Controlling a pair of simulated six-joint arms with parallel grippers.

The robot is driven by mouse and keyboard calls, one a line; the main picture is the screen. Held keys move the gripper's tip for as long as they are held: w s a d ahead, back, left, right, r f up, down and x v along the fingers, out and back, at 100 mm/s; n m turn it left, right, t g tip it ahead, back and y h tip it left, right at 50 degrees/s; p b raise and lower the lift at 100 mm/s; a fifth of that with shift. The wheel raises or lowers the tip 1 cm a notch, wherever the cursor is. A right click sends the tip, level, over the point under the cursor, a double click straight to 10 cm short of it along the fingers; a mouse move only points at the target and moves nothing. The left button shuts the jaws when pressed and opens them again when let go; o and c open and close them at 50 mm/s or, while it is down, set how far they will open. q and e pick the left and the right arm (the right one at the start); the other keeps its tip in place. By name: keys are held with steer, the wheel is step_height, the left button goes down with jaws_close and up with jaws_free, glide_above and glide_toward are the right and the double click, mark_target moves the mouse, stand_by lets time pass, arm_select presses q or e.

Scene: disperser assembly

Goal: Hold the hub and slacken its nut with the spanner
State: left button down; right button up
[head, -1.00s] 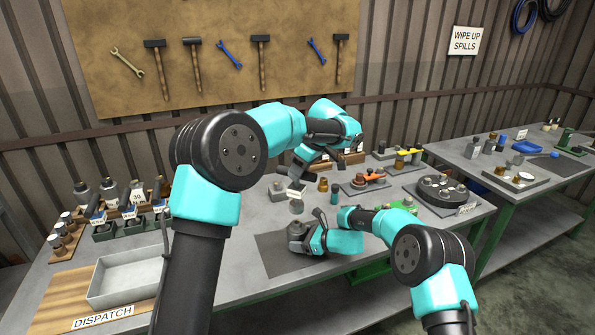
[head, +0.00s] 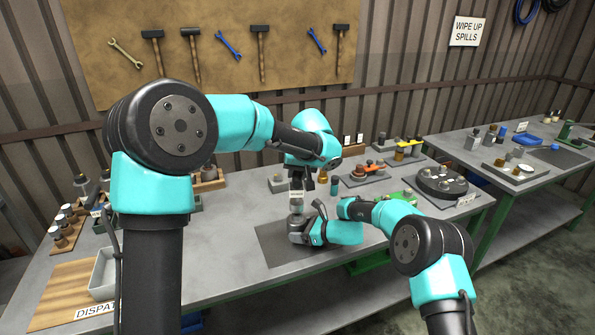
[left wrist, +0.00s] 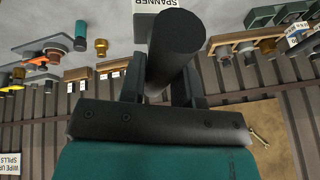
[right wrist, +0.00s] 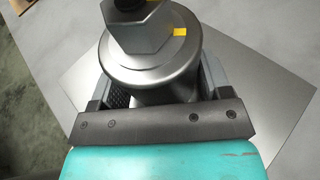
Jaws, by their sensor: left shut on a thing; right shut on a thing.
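The hub (head: 297,230) is a grey metal body over the dark mat, held from the side by my right gripper (head: 309,235). A dark round piece shows above the nut, cut by the frame edge. My left gripper (head: 302,183) is above the hub, pointing down. In the left wrist view it is shut on a thick dark cylinder, the spanner's handle (left wrist: 178,50). Whether the spanner touches the nut is unclear.
The dark mat (head: 272,240) lies under the hub. A round black fixture (head: 440,183) and small parts stand right. A metal tray (head: 103,275) is at the left.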

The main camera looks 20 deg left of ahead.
arm_select(q)
steer(key=m+h, duration=0.1)
steer(key=m, duration=0.2)
steer(key=m+t+h, duration=0.1)
steer(key=m, duration=0.3)
steer(key=shift+a+f+t+h, duration=0.1)
steer(key=shift+f+t+h, duration=0.1)
steer(key=shift+t+h, duration=0.1)
steer(key=shift+f, duration=1.75)
stand_by(0.3)
